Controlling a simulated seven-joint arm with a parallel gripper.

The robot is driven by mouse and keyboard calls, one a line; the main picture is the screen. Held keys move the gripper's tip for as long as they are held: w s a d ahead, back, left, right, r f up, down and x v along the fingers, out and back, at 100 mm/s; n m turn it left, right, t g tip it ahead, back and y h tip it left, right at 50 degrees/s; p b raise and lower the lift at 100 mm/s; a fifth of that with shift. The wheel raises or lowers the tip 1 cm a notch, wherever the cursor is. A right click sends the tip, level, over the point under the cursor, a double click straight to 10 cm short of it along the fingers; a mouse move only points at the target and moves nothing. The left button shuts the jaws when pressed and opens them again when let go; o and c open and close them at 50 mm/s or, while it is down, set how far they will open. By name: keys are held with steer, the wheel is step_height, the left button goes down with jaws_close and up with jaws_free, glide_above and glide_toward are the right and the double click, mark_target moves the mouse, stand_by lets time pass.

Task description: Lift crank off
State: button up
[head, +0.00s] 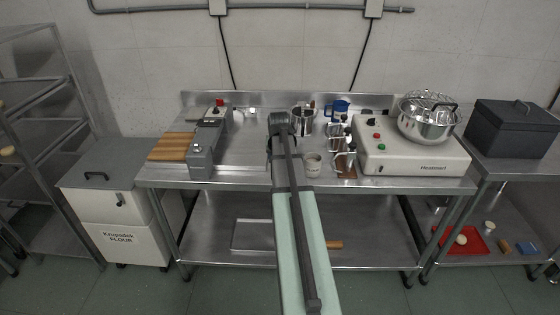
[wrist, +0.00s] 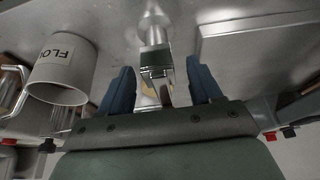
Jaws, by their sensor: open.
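My gripper (wrist: 160,68) is open, with its two blue fingers apart. In the wrist view, a small metal piece with a dark block (wrist: 155,58) and a round shiny post (wrist: 152,27) shows between and beyond the fingers. I cannot tell for sure whether this is the crank, or whether the fingers touch it. In the head view, my gripper (head: 270,148) is over the middle of the steel table, and my own arm hides what is under it. No crank can be made out clearly there.
A grey machine (head: 203,148) stands left.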

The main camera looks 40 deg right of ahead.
steer(key=shift+c, duration=0.3)
jaws_close()
stand_by(0.4)
